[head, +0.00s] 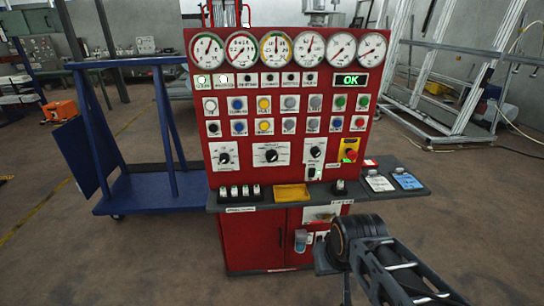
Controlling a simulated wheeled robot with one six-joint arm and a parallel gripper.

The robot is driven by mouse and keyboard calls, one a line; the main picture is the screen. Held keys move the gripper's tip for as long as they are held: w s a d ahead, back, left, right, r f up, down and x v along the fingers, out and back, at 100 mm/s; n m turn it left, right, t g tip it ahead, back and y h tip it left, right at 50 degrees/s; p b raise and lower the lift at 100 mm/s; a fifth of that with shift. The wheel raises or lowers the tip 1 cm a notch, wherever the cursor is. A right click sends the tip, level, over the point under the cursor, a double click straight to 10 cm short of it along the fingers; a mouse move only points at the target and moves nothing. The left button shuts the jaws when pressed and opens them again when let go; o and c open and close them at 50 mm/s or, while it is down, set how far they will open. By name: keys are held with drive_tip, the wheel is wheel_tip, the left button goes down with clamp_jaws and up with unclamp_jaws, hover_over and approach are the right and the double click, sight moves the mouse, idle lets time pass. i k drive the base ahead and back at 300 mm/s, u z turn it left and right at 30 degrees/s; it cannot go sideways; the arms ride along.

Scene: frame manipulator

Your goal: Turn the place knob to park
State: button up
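A red control panel (200,165) stands in front of me in the head view. Three black rotary knobs sit in a row on white plates: a left knob (224,158), a wider middle knob (271,155) and a right knob (315,153). Their labels are too small to read, so I cannot tell which one is the place knob or where park is marked. My gripper (326,260) is low at the right, in front of the cabinet's lower part and below the knobs, apart from them. Its fingers are mostly hidden by my dark wrist, and I cannot see whether they are open.
A grey shelf (330,197) juts out below the knobs, with switches, a yellow tray (291,193) and clipboards (408,180). A red emergency button (351,154) is right of the knobs. A blue cart (150,192) stands at the left, metal frames at the right.

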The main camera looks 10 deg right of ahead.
sight(271, 155)
drive_tip(key=k, duration=0.15)
drive_tip(key=u, duration=0.7)
drive_tip(key=i, duration=0.7)
drive_tip(key=u, duration=0.15)
